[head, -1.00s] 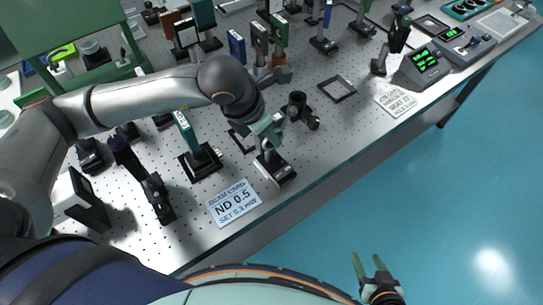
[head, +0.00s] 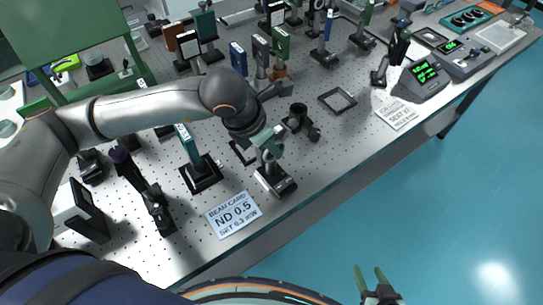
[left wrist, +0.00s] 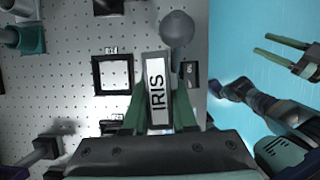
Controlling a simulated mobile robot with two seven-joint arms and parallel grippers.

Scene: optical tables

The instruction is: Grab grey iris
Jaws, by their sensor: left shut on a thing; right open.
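The grey iris (left wrist: 156,92), with a white label reading IRIS, stands between the green fingers of my left gripper (left wrist: 158,112) in the left wrist view. In the head view my left gripper (head: 268,143) is shut on the iris's upper part, above its black base (head: 276,180). The fingers hide much of the iris there. The base is at the table's front edge area; I cannot tell whether it touches the table. My right gripper (head: 370,277) is open and empty, off the table over the blue floor.
The perforated optical table (head: 330,140) holds several mounted optics. A beam card reading ND 0.5 (head: 234,214) lies in front of the iris. A teal-topped mount (head: 200,170) stands left of it, and a dark round mount (head: 300,120) behind right. A square frame (head: 338,100) lies further right.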

